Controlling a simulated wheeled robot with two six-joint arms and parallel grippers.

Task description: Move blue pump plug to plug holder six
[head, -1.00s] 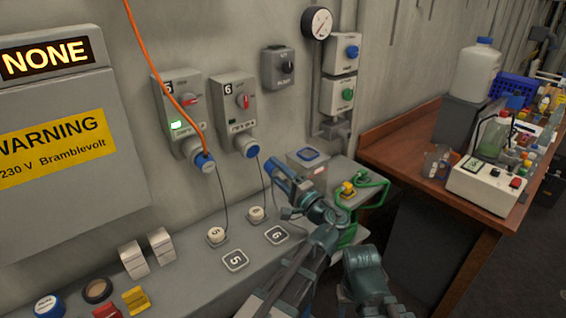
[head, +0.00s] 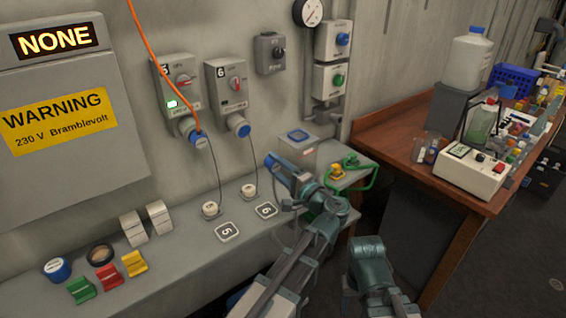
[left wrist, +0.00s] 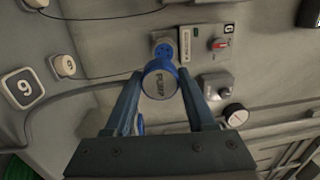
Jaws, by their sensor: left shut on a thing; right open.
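My left gripper (head: 274,165) is shut on the blue pump plug (left wrist: 160,82), whose round grey end reads "PUMP" in the left wrist view. It holds the plug in the air, below and right of plug holder six in the head view. Plug holder six (head: 239,126) is the blue-rimmed socket under the grey switch box marked 6 (head: 228,88). The socket also shows just beyond the plug in the left wrist view (left wrist: 166,52); plug and socket look apart. My right gripper (head: 367,246) is open at the lower right; its fingers are hard to make out.
Box 5 (head: 180,85) has a green light and an orange cable to its plug (head: 197,138). Two tethered caps (head: 211,210) rest on the grey ledge. A wooden bench (head: 400,145) is farther right.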

